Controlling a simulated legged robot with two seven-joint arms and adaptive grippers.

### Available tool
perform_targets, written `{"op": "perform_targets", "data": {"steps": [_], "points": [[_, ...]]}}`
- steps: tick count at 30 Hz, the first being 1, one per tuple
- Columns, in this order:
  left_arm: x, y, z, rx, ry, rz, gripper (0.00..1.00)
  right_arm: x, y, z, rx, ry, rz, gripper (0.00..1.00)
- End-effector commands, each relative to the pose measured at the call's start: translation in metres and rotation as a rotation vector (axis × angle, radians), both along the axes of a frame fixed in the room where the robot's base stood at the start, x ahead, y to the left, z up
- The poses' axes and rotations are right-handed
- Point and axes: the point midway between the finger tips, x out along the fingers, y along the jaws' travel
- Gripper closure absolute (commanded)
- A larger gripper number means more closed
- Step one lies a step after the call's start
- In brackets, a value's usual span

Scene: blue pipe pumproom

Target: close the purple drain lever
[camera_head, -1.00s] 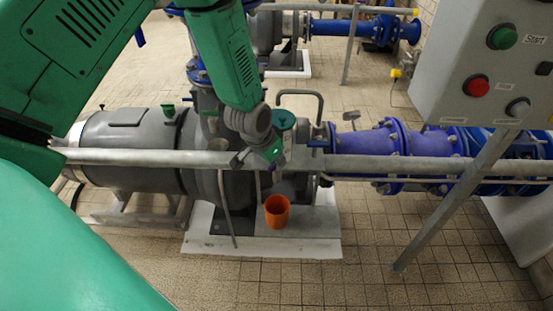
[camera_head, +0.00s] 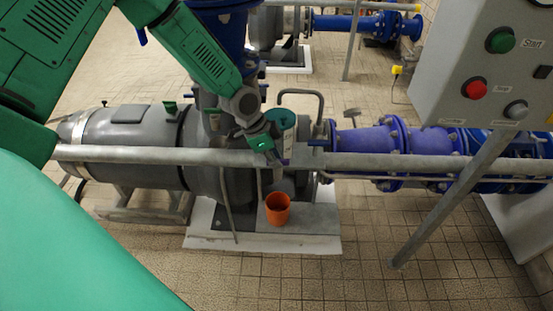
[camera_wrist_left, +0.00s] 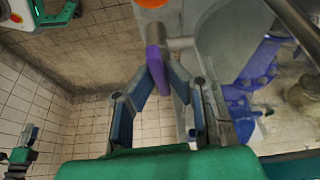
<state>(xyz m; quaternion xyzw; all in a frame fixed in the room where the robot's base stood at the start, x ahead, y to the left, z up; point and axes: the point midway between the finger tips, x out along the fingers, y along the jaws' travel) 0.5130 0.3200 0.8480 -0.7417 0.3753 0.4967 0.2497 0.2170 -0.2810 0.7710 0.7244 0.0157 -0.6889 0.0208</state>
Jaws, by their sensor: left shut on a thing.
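The purple drain lever (camera_wrist_left: 157,69) shows in the left wrist view, sticking out from a grey metal drain pipe (camera_wrist_left: 180,44). The fingers of my left gripper (camera_wrist_left: 160,78) are closed around it, one on each side. In the head view my left gripper (camera_head: 274,158) is in front of the grey pump casing, above an orange cup (camera_head: 277,210). The lever is hidden or too small to make out in the head view. The orange cup also shows at the top edge of the wrist view (camera_wrist_left: 152,3).
A grey horizontal rail (camera_head: 400,165) crosses in front of the pump, close to my left gripper. A control box (camera_head: 490,70) with buttons is at the upper right, on a slanted post (camera_head: 440,205). Blue pipes (camera_head: 370,143) run right. The tiled floor in front is clear.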

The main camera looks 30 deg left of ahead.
Motion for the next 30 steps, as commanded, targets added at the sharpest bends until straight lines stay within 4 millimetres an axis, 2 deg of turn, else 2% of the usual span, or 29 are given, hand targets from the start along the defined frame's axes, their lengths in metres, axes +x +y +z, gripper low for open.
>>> {"op": "perform_targets", "data": {"steps": [1, 19, 20, 21, 30], "points": [[0.0069, 0.0009, 0.0042, -0.002, -0.018, -0.009, 1.00, 0.0000, 0.0000, 0.0000, 0.000, 0.000, 0.000, 0.60], [0.0075, 0.0003, 0.0048, -0.001, -0.019, -0.048, 1.00, 0.0000, 0.0000, -0.0001, 0.000, 0.000, 0.000, 0.60], [0.0075, 0.0002, 0.0048, -0.001, -0.019, -0.048, 0.82, 0.0000, 0.0000, -0.0001, 0.000, 0.000, 0.000, 0.60], [0.0072, 0.0003, 0.0046, -0.001, -0.017, -0.048, 0.69, 0.0000, 0.0000, -0.0001, 0.000, 0.000, 0.000, 0.60], [0.0041, 0.0006, 0.0018, 0.000, -0.008, -0.049, 0.69, 0.0000, 0.0000, -0.0003, 0.000, 0.000, 0.000, 0.60]]}}
